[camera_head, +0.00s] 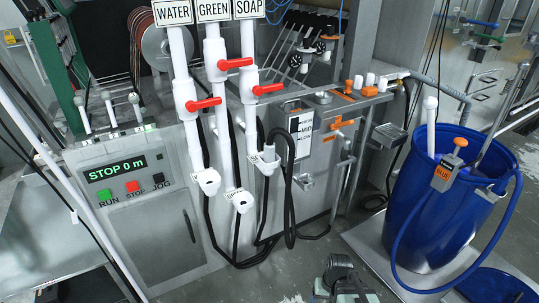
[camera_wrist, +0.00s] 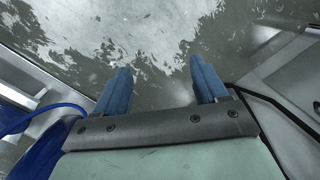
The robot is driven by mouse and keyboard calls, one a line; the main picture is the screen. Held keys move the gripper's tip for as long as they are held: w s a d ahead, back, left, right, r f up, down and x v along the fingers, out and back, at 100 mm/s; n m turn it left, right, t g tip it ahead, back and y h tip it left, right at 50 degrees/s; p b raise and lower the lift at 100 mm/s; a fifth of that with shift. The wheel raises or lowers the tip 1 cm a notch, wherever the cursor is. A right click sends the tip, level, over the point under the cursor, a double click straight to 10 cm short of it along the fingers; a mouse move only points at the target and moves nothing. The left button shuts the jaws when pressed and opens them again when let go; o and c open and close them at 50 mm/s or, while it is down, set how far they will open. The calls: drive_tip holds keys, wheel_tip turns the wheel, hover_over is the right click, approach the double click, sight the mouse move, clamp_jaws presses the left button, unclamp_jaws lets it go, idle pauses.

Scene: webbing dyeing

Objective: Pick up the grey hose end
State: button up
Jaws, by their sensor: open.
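A grey hose (camera_head: 440,88) runs from the steel tank's upper right corner toward the blue barrel (camera_head: 425,215) and bends down behind its rim. Its far end is hidden there, and I cannot be sure which end is the grey hose end. My gripper (camera_wrist: 163,68) is open and empty in the wrist view. Its two blue fingers stand wide apart with wet grey floor beyond them. No hose end lies between them. Part of my arm shows at the bottom of the head view, in front of the tank and left of the barrel.
White pipes with red valves (camera_head: 205,103) and black hoses (camera_head: 290,190) hang at the centre left. A control panel (camera_head: 130,190) stands left. The barrel carries a blue hose (camera_head: 405,220) and a BLUE-labelled nozzle (camera_head: 447,175). Floor is open before the tank.

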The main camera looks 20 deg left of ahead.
drive_tip(key=w+a+r+t+y, duration=0.3)
drive_tip(key=w+a+r, duration=0.5)
drive_tip(key=a+r, duration=0.3)
drive_tip(key=m+t+y, duration=0.8)
drive_tip(key=m+t, duration=0.2)
drive_tip(key=m, duration=1.9)
approach(272, 155)
drive_tip(key=x, duration=0.8)
drive_tip(key=shift+w+a, duration=0.25)
drive_tip(key=shift+a, duration=0.05)
drive_tip(key=shift+x, duration=2.65)
drive_tip(key=shift+d, duration=0.1)
drive_tip(key=shift+c, duration=0.4)
